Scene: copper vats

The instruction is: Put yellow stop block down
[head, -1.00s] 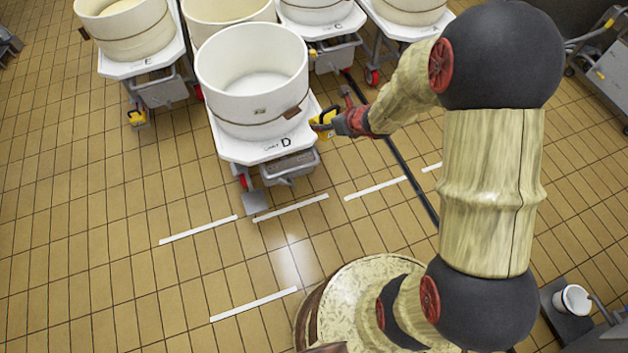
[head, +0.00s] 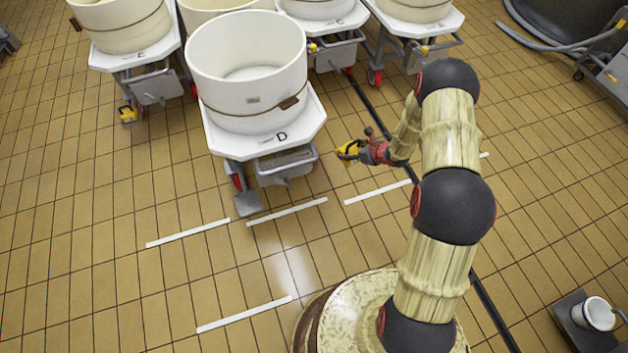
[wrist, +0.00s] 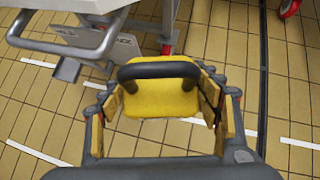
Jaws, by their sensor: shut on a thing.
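My gripper (head: 360,151) is shut on the yellow stop block (head: 346,149), to the right of the cart marked D (head: 222,137). In the wrist view the yellow block (wrist: 160,98) with its dark handle (wrist: 158,69) sits between the two fingers of my gripper (wrist: 162,108). Tiled floor shows around and below the block. I cannot tell exactly how high it is above the floor.
Cart D carries a large cream vat (head: 246,75). More carts with vats stand behind it, and another yellow block (head: 128,114) is by cart E (head: 103,62). White floor lines (head: 287,211) and a dark floor channel (head: 367,101) cross the tiles. A white bucket (head: 594,314) stands at lower right.

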